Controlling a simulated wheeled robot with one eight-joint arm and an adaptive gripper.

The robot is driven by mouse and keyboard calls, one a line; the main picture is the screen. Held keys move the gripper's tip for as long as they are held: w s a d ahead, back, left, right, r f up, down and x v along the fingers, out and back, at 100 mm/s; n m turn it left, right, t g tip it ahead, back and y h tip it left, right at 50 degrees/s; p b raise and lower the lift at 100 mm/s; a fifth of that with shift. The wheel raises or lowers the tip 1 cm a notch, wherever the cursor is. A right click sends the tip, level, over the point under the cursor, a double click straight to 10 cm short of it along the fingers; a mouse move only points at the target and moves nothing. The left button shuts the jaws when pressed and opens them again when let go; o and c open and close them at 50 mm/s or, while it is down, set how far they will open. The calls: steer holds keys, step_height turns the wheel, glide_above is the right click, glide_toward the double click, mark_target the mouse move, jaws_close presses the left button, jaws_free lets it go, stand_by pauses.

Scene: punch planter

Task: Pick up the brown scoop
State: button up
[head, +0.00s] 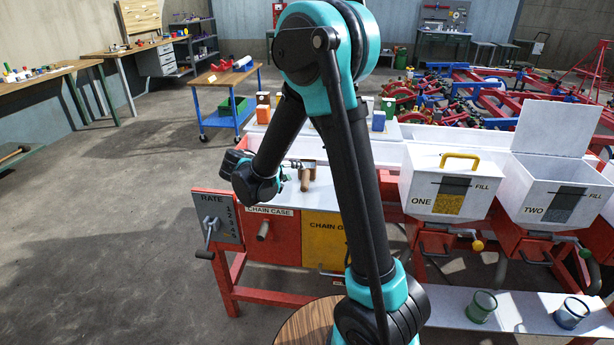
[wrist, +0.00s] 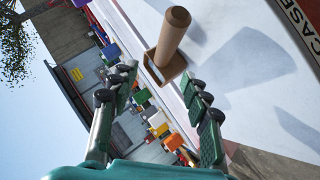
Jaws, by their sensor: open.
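The brown scoop (wrist: 173,37) has a round tan handle and a small square brown part at one end. In the wrist view it lies just beyond my fingertips, near the line between them. My gripper (wrist: 160,80) is open, with one finger to each side and nothing held. In the head view the scoop (head: 307,177) is a small brown shape on the white bench top, and my gripper (head: 293,172) is right beside it at its left. Whether any finger touches it I cannot tell. My arm hides part of the bench there.
The red bench front has a RATE crank panel (head: 216,217) and a CHAIN CASE label (head: 270,211). White bins ONE (head: 420,190) and TWO (head: 535,200) stand right. Several colored boxes (head: 378,121) stand behind. Cups (head: 482,306) stand on a low shelf. Floor left is clear.

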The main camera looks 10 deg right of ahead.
mark_target(304, 174)
steer(key=shift+x, duration=3.85)
steer(key=shift+a+f, duration=0.1)
steer(key=shift+f, duration=0.1)
steer(key=shift+c, duration=0.6)
jaws_close()
